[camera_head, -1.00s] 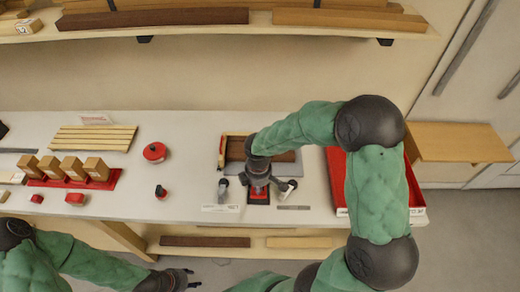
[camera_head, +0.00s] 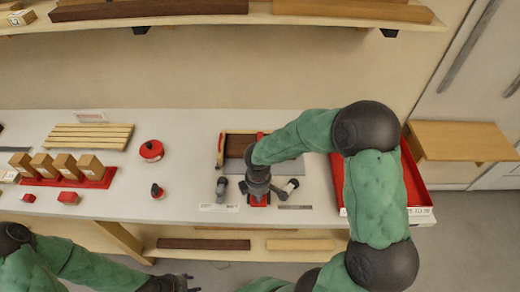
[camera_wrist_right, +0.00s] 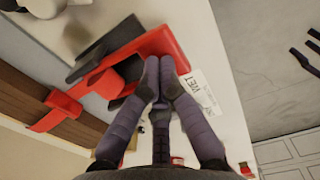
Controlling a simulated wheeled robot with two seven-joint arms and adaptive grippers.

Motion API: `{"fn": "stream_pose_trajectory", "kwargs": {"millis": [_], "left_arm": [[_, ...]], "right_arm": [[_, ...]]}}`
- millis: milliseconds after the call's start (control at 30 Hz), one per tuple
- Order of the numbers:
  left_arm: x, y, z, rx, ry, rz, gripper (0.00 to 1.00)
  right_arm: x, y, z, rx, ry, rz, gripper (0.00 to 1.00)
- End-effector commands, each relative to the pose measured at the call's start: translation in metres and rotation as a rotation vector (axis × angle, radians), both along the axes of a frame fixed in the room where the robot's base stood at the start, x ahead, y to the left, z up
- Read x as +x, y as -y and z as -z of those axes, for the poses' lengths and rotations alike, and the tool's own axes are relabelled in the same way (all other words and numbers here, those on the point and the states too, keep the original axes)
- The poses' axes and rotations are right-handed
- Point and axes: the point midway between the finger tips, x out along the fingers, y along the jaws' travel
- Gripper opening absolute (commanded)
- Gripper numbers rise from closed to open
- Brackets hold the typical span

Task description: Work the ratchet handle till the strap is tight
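In the right wrist view the ratchet handle (camera_wrist_right: 165,42) is a red piece above a dark ratchet body (camera_wrist_right: 88,62). The red strap (camera_wrist_right: 58,112) crosses a brown board (camera_wrist_right: 30,82). My right gripper (camera_wrist_right: 160,72) has its fingers drawn together on the handle's near edge. In the head view my right gripper (camera_head: 258,192) is over the ratchet at the bench front, hiding most of it. A bit of red shows under it. A short length of strap (camera_head: 261,136) shows behind my forearm. My left gripper (camera_head: 186,282) is empty at the bottom edge, fingers apart, away from the ratchet.
Two small dark-and-pale fittings (camera_head: 221,188) (camera_head: 290,187) flank the ratchet closely. A red tray (camera_head: 416,185) lies to the right under my arm. A round red object (camera_head: 151,150), a slatted panel (camera_head: 90,137) and several wooden blocks (camera_head: 90,165) stand left. A shelf (camera_head: 350,22) runs above.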

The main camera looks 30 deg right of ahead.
Motion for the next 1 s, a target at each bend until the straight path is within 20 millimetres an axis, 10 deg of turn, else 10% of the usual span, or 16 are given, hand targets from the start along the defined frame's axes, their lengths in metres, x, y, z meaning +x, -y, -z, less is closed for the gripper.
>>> {"fn": "stream_pose_trajectory", "kwargs": {"millis": [400, 1000], "left_arm": [[0.000, 0.000, 0.012, 0.000, 0.000, 0.000, 0.43], [0.000, 0.000, -0.038, 0.000, 0.000, 0.000, 0.43]], "right_arm": [[-0.002, -0.001, 0.015, 0.000, -0.001, 0.001, 0.00], [0.004, 0.003, -0.043, 0.000, -0.001, 0.001, 0.00]]}}
